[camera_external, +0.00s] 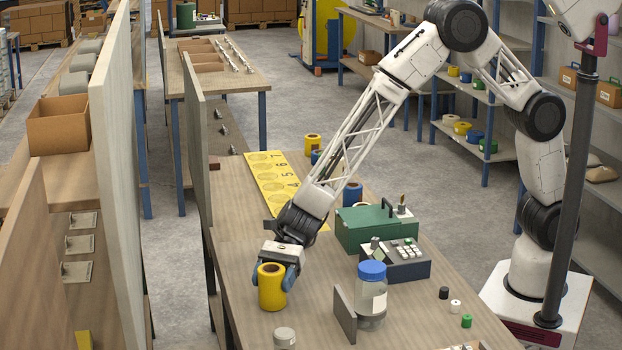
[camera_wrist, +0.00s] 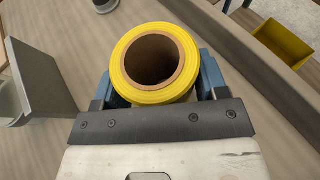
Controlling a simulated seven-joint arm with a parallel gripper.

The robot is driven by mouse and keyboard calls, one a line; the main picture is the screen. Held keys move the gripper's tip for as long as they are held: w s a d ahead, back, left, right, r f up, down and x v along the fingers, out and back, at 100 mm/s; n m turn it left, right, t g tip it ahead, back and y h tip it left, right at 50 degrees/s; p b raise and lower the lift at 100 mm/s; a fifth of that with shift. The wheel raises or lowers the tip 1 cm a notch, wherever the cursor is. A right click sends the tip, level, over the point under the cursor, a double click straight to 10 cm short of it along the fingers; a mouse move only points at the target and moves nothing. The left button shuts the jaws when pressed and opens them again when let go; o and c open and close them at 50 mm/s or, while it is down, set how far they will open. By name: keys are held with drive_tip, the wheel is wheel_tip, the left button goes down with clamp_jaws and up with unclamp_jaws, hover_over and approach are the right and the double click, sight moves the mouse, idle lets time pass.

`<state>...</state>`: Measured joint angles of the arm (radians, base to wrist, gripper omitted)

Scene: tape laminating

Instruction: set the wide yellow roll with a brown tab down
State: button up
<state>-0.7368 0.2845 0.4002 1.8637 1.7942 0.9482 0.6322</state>
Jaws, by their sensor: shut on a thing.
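The wide yellow roll (camera_external: 272,287) stands upright between the fingers of my gripper (camera_external: 278,278) over the near left part of the workbench. In the wrist view the yellow roll (camera_wrist: 154,62) shows its brown core from above, with the blue fingers of my gripper (camera_wrist: 155,85) on both sides. My gripper is shut on it. I cannot tell whether its bottom touches the bench. No brown tab is visible on it.
A clear jar with a blue lid (camera_external: 372,290) stands to the right beside a grey upright plate (camera_external: 345,314). A grey-lidded jar (camera_external: 284,338) is in front. A green box (camera_external: 376,229) and a yellow numbered mat (camera_external: 272,178) lie farther back.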

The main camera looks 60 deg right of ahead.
drive_tip(key=shift+f, duration=0.1)
drive_tip(key=o, duration=0.9)
drive_tip(key=shift+o, duration=0.2)
drive_tip(key=shift+d, duration=0.1)
drive_tip(key=v, duration=1.2)
idle(0.3)
